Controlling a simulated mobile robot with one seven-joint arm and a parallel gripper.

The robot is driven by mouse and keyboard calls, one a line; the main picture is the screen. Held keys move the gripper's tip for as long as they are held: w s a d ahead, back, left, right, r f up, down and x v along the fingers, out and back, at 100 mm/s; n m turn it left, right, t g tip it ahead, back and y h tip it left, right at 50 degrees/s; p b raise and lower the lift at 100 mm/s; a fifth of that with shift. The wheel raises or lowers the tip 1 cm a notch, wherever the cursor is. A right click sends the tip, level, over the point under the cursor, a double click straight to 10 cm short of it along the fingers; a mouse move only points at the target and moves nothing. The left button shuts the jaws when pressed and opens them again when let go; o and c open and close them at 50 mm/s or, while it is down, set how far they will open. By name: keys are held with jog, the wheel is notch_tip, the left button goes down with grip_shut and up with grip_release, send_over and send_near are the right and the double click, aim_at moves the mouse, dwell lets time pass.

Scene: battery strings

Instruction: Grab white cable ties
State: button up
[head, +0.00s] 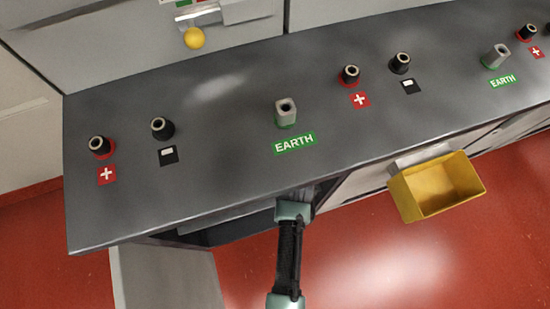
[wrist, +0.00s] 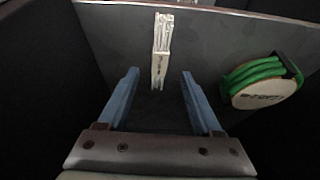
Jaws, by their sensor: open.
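The white cable ties (wrist: 161,50) show in the wrist view as a narrow upright white bundle against a grey panel. My gripper (wrist: 160,85) is open, with its two blue fingers spread apart. The bundle lies ahead of the fingers, and in the picture its lower end reaches into the gap between them. I cannot tell how far away it is in depth. Nothing is held. In the head view my arm reaches under the grey worktop (head: 225,200), which hides the gripper and the cable ties.
A coil of green cable (wrist: 255,75) on a pale reel hangs at the right in the wrist view. Dark walls flank both sides. In the head view a yellow bin (head: 440,187) hangs at the worktop's front, right of my arm. Terminal posts stand on the worktop.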

jog(key=b+x, duration=0.2)
jog(key=x, duration=0.3)
jog(key=shift+w, duration=0.15)
grip_shut()
